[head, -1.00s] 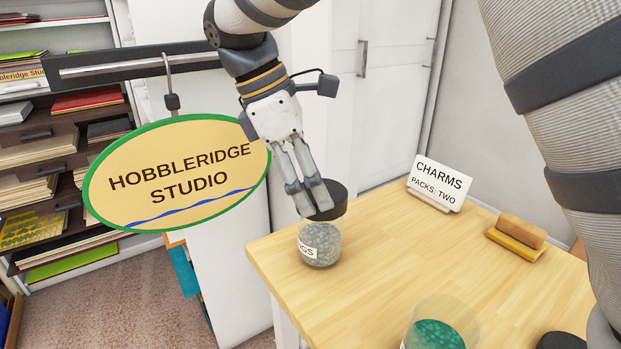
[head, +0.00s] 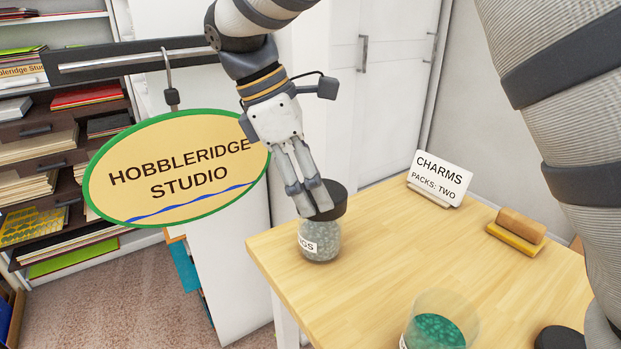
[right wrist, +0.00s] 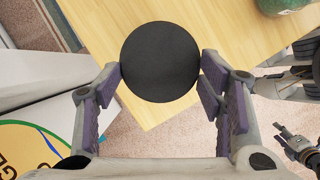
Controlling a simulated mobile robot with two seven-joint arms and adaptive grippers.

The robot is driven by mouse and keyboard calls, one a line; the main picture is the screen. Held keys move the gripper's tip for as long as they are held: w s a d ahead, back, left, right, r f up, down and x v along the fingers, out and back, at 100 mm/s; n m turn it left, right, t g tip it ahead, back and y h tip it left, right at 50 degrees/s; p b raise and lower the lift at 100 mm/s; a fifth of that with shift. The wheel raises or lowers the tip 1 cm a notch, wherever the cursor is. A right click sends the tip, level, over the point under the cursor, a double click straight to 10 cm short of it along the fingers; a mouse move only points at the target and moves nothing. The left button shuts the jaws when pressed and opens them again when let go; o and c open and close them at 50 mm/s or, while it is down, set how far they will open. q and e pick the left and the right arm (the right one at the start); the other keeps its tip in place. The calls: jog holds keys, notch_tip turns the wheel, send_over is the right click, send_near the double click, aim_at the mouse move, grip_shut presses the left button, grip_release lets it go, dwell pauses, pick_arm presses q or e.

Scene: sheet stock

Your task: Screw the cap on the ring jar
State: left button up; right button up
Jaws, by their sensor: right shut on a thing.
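The ring jar (head: 320,243) is clear, filled with grey-green pieces, and stands upright near the table's left corner. Its white label is partly visible and shows "GS". A round black cap (head: 334,203) is at the jar's mouth; it also shows from above in the right wrist view (right wrist: 160,62). I cannot tell whether the cap is fully seated. My right gripper (head: 312,208) reaches down from above and is shut on the cap, with fingers on both sides of it in the right wrist view (right wrist: 161,75).
A second jar with green pieces (head: 437,330) stands at the table's front, beside a dark round object (head: 559,340). A "CHARMS" sign (head: 440,179) and a wooden block (head: 521,226) stand farther back. A hanging oval sign (head: 178,168) is left of my right gripper. The table's middle is clear.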

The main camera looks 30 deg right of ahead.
jog(key=shift+f, duration=0.3)
dwell(0.4)
jog(key=o, duration=0.8)
jog(key=shift+o, duration=0.2)
jog(key=o, duration=0.3)
jog(key=shift+r, duration=3.5)
